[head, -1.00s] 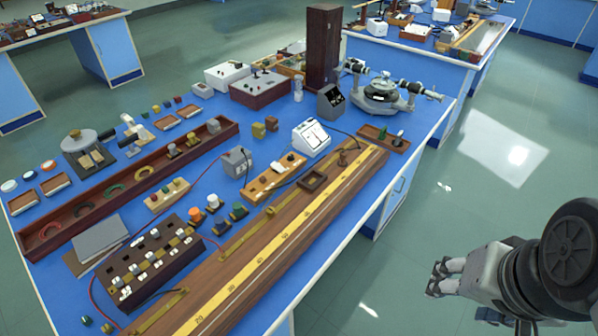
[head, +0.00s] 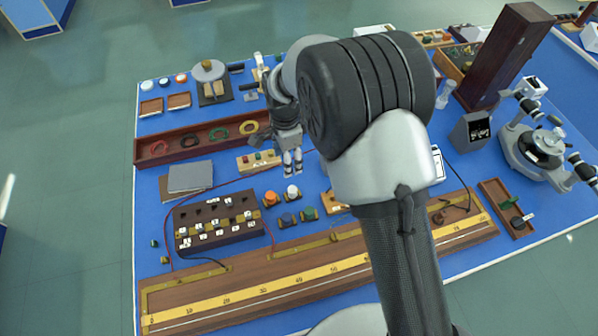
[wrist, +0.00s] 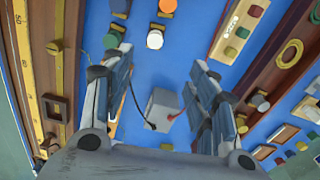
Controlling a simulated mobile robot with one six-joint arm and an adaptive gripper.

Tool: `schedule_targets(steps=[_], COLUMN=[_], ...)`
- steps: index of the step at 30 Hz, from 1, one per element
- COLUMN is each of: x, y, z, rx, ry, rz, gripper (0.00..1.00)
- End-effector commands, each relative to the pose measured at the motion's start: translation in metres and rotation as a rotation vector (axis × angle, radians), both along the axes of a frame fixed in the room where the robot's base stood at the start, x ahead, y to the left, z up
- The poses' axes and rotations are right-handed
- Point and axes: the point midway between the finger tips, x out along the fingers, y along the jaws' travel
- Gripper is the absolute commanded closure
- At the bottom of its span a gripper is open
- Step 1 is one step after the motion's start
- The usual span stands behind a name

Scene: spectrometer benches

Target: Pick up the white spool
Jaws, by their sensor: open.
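The white spool (head: 292,192) stands upright on the blue bench top, in a small group with other coloured spools. In the wrist view the white spool (wrist: 154,40) shows near the top, between and beyond the tips of my fingers. My gripper (head: 292,173) is open and empty, pointing down, and in the head view its tips appear just behind the white spool. In the wrist view my gripper (wrist: 160,62) has its two fingers spread wide. The gap between my fingertips and the spool is hard to judge.
An orange spool (head: 270,199), a blue spool (head: 287,220) and a green spool (head: 309,214) stand close by. A dark block with pegs (head: 218,222) is to the left. A grey box with a red lead (wrist: 163,108) lies below my fingers in the wrist view.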

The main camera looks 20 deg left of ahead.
Motion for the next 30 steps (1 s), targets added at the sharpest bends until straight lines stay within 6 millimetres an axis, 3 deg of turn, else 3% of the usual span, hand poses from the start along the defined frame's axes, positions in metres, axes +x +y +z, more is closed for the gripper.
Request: schedule_targets(steps=[5, 16, 30], x=[-0.003, -0.002, -0.001], y=[0.004, 0.002, -0.005], z=[-0.027, -0.106, -0.145], rx=[-0.007, -0.006, -0.005], ry=[0.006, 0.006, 0.005], rz=[-0.011, -0.01, -0.011], gripper=[0.47, 0.47, 0.47])
